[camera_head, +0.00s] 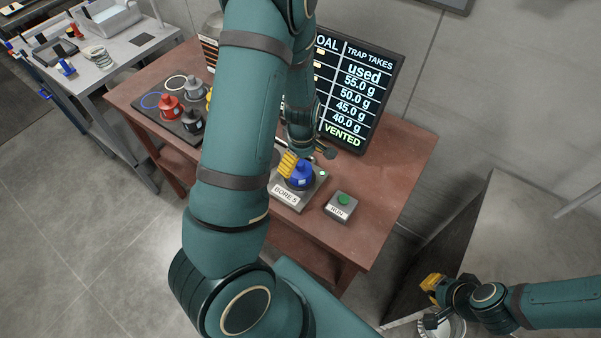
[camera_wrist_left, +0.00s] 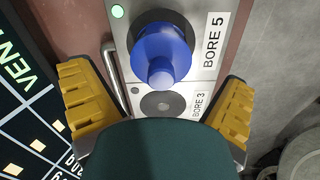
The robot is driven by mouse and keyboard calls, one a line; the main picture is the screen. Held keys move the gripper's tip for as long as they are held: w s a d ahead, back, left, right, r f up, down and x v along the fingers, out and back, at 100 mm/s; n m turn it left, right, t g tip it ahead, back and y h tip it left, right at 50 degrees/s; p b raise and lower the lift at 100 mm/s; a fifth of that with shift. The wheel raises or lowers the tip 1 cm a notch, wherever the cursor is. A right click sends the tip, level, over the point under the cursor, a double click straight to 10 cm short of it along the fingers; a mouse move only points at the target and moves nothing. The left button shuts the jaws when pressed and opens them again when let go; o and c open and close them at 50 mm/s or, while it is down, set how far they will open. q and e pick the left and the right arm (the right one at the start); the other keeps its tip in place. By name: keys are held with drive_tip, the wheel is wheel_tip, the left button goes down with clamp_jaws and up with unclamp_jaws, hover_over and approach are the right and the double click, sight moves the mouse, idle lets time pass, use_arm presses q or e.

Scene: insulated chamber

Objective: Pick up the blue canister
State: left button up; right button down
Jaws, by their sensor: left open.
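The blue canister (camera_head: 301,177) stands on the plate labelled BORE 5 (camera_head: 284,194) on the red-brown table. In the left wrist view the blue canister (camera_wrist_left: 161,52) shows its rounded blue top and stem, in a dark ring. My left gripper (camera_head: 290,163) is open just above and beside it, and its yellow finger partly overlaps it in the head view. In the wrist view the two yellow fingers (camera_wrist_left: 158,92) are wide apart, with nothing between them and the canister ahead. My right gripper (camera_head: 434,302) is at the lower right, far from the canister; its jaw opening is unclear.
A RUN box with a green button (camera_head: 343,201) stands right of the plate. A display board (camera_head: 358,95) stands behind. A dark tray (camera_head: 176,128) with red and grey canisters is at left. A BORE 3 plate (camera_wrist_left: 163,104) adjoins BORE 5. A handle bar (camera_wrist_left: 112,72) runs alongside.

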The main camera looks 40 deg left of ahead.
sight(301, 173)
use_arm(q)
drive_tip(key=shift+s+f, duration=0.1)
drive_tip(key=shift+f, duration=2.75)
drive_tip(key=c, duration=1.2)
drive_tip(key=shift+o, duration=0.2)
